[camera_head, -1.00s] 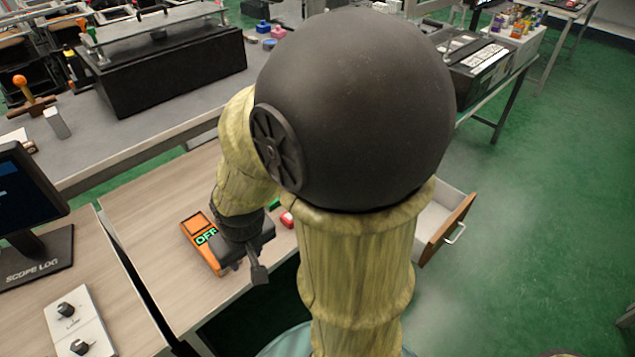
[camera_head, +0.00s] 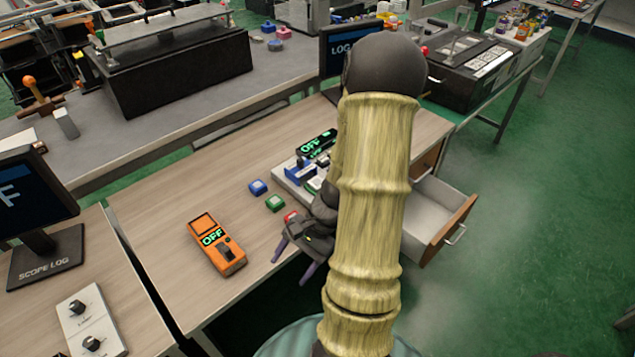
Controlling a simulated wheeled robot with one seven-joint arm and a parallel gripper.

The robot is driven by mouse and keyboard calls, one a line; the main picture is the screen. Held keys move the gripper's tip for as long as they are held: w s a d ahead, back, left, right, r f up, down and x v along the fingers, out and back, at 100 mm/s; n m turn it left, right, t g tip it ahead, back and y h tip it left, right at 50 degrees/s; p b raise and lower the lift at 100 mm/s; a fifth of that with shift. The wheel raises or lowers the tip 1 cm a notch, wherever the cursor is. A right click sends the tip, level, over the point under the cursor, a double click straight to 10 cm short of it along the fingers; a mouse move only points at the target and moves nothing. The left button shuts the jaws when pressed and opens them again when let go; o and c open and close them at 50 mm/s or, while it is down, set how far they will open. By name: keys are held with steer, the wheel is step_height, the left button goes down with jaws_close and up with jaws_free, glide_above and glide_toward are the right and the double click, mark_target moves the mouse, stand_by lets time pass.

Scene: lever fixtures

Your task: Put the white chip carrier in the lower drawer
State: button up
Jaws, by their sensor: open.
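An open drawer (camera_head: 432,220) with a pale inside, wooden front and metal handle sticks out from the desk's right side. It appears to be the lower one, with another wooden drawer front (camera_head: 429,162) above and behind it. I cannot pick out the white chip carrier with certainty. Small white pieces (camera_head: 315,184) show beside my arm on the desk, partly hidden by it. My gripper (camera_head: 293,263) is open with its two fingers apart, near the desk's front edge. I see nothing between the fingers.
An orange meter (camera_head: 216,246) reading OFF lies on the wooden desk (camera_head: 165,225). Blue (camera_head: 258,187), green (camera_head: 275,203) and red (camera_head: 291,217) blocks lie close to my gripper. A black display (camera_head: 317,143) stands behind.

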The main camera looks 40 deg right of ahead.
steer(key=s+d+m+t+h+p, duration=0.1)
steer(key=d+m+t+h+p, duration=0.2)
steer(key=d+m+t, duration=1.4)
steer(key=d+f+m+h, duration=0.1)
steer(key=d+m+h, duration=0.2)
steer(key=d+m, duration=0.1)
steer(key=shift+s+d+m+t, duration=0.3)
steer(key=shift+d+t, duration=0.1)
steer(key=shift+d, duration=0.5)
steer(key=shift+w, duration=0.1)
steer(key=p, duration=0.1)
glide_toward(320, 185)
steer(key=w, duration=0.4)
steer(key=shift+w, duration=0.35)
steer(key=w, duration=0.4)
steer(key=shift+w+a+p, duration=0.15)
steer(key=shift+a+p, duration=0.2)
steer(key=shift+p, duration=0.05)
steer(key=shift+w, duration=0.55)
